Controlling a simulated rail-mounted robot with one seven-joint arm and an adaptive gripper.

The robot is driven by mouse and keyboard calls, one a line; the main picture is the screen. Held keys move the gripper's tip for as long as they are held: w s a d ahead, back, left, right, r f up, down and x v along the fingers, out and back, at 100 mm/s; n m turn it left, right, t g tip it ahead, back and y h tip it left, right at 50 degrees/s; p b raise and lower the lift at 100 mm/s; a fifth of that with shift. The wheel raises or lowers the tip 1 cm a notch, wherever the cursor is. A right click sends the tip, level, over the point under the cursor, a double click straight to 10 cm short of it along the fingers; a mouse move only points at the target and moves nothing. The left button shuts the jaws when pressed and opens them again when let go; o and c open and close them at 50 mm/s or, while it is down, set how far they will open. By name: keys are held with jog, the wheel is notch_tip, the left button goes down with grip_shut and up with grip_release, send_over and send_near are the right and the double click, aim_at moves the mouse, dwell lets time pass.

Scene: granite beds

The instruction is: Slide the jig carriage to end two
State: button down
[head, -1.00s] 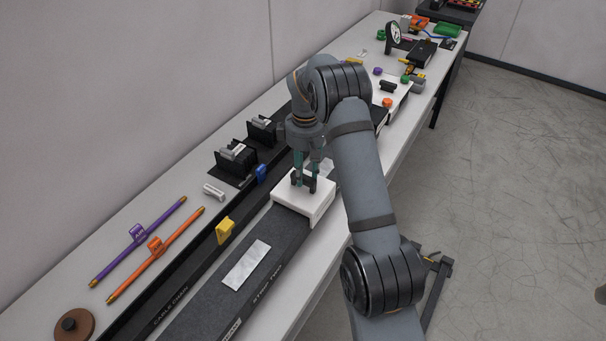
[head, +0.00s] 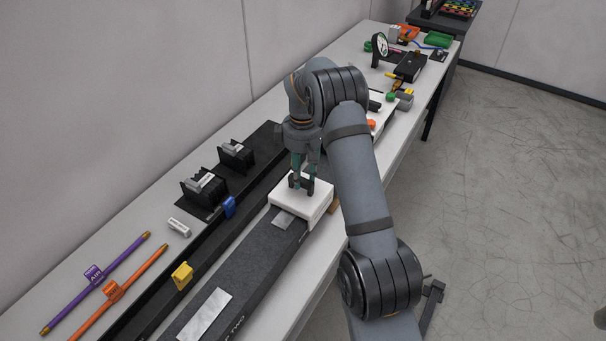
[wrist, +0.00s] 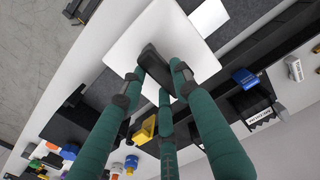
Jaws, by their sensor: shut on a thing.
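The jig carriage (head: 316,212) is a white block riding on the long dark granite bed (head: 245,268). My gripper (head: 301,187) is above it, fingers pointing down, closed around the black handle on its top. In the wrist view the carriage (wrist: 128,45) lies below the teal fingers, and the black handle (wrist: 154,64) sits between the fingertips. Two pale plates lie on the bed on the near side of the carriage, one (head: 207,314) farther off and one (head: 284,220) close to its edge.
A black cable-chain track with a yellow clip (head: 182,276) and a blue clip (head: 229,207) runs along the bed's left. Black holders (head: 205,188) stand behind it. Purple (head: 95,284) and orange rods lie at left. Several small items, including a round dial (head: 379,48), crowd the far bench.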

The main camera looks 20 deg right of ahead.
jog(key=shift+w+d+r, duration=0.1)
jog(key=shift+w+d, duration=0.05)
jog(key=shift+w, duration=0.05)
jog(key=c, duration=1.3)
grip_release()
jog(key=shift+d, duration=0.1)
notch_tip(320, 180, up, 12)
jog(key=shift+f, duration=0.1)
notch_tip(320, 180, down, 12)
jog(key=shift+s+r, duration=0.1)
jog(key=shift+a+f, duration=0.2)
jog(key=shift+a, duration=0.05)
